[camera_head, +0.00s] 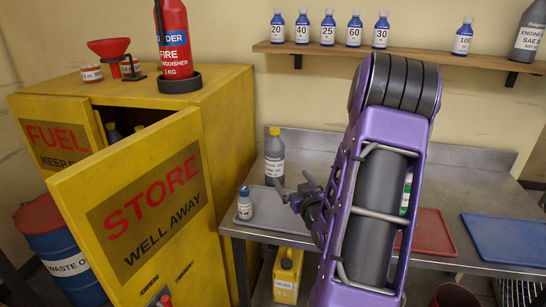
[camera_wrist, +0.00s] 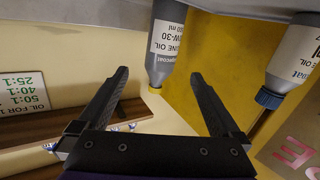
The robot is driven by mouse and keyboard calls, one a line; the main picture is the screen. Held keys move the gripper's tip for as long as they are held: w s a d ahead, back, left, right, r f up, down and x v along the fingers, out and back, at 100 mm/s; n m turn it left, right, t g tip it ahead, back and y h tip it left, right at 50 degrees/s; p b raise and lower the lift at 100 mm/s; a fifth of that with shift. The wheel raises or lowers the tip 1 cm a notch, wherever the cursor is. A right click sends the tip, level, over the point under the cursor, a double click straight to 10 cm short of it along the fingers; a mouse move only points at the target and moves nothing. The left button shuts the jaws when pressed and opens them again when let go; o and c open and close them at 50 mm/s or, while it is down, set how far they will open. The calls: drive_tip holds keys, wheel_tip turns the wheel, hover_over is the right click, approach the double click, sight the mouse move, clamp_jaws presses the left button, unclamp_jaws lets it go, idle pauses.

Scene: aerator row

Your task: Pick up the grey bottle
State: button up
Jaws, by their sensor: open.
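A grey bottle (camera_head: 274,157) with a yellow cap and pale label stands upright at the back left of the steel bench. It shows upside down in the wrist view (camera_wrist: 166,45), with its yellow cap between the line of my fingers. A smaller bottle (camera_head: 244,203) with a blue cap, also greyish, stands nearer on a tray; it appears at the right of the wrist view (camera_wrist: 292,65). My gripper (camera_head: 290,186) is open and empty above the bench, in front of the yellow-capped bottle and right of the blue-capped one. Its two fingers (camera_wrist: 159,74) are spread wide.
The open yellow cabinet door (camera_head: 135,215) stands close on the left. A shelf (camera_head: 400,54) above holds several small blue bottles and a dark grey oil bottle (camera_head: 530,38). Red (camera_head: 430,232) and blue (camera_head: 510,240) trays lie on the bench's right.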

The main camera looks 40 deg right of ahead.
sight(279, 159)
drive_tip(key=shift+m+t, duration=0.4)
drive_tip(key=shift+m, duration=0.1)
drive_tip(key=x, duration=0.5)
drive_tip(key=p+x, duration=0.1)
drive_tip(key=x, duration=0.4)
drive_tip(key=shift+w+r, duration=0.2)
drive_tip(key=shift+r, duration=0.05)
drive_tip(key=shift+p+x, duration=0.4)
drive_tip(key=shift+x, duration=2.2)
drive_tip(key=shift+a, duration=0.15)
clamp_jaws()
